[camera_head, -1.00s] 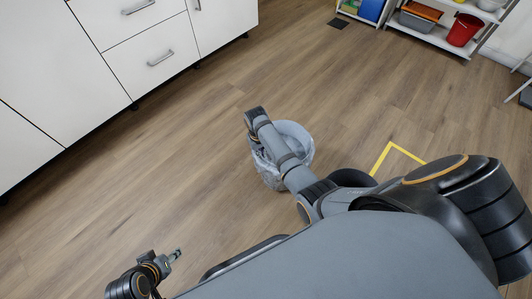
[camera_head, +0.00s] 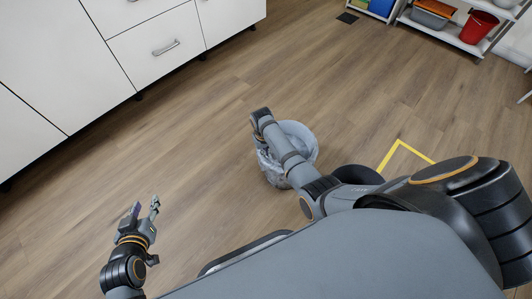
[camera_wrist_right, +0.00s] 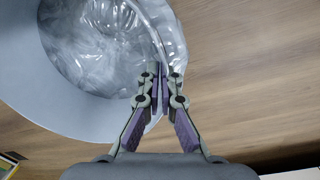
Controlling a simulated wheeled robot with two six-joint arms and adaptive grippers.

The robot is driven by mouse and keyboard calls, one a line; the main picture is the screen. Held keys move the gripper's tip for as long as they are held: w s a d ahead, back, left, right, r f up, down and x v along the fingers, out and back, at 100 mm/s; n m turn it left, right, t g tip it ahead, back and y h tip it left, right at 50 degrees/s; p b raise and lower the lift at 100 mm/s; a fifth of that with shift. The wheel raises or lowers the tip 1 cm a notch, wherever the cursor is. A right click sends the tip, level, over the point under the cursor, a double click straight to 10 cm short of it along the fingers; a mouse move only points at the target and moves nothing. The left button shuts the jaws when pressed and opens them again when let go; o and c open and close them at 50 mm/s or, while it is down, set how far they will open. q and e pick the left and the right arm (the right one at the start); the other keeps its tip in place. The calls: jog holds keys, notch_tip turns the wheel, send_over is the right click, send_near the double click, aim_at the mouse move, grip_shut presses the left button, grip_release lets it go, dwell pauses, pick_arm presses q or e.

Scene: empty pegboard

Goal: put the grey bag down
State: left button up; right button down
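The grey bag (camera_head: 273,171) is a crumpled, see-through plastic bag at a round grey bin, mid-picture in the head view. In the right wrist view the bag (camera_wrist_right: 95,50) lines the inside of the bin and folds over its rim. My right gripper (camera_wrist_right: 160,75) has its fingertips close together at the rim, pinching the bag's edge there. My right arm hides part of the bin in the head view. I cannot tell whether the bin touches the floor. My left gripper (camera_head: 146,209) is open and empty at lower left, fingers apart.
A yellow floor marking (camera_head: 399,143) shows right of the bin, partly hidden by my right arm. White cabinets (camera_head: 125,60) stand at upper left. A shelf with a red bucket (camera_head: 478,27) stands at upper right. The wooden floor between is clear.

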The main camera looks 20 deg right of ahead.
pick_arm(q)
jog(key=shift+w+r, duration=0.1)
jog(key=shift+r, duration=0.05)
jog(key=shift+w+r, duration=0.15)
pick_arm(e)
jog(key=shift+f, duration=0.15)
jog(key=c, duration=1.5)
grip_release()
pick_arm(q)
jog(key=shift+r, duration=0.1)
jog(key=s+f+g+p, duration=0.2)
jog(key=s+f+g, duration=0.3)
jog(key=s+f, duration=0.4)
jog(key=s+r+g+p, duration=0.3)
jog(key=r+p, duration=0.1)
jog(key=shift+s+a+g, duration=0.15)
jog(key=shift+a+g, duration=0.15)
jog(key=shift+a, duration=0.05)
pick_arm(e)
jog(key=r, duration=1.2)
jog(key=shift+a+r, duration=0.15)
jog(key=shift+a, duration=0.2)
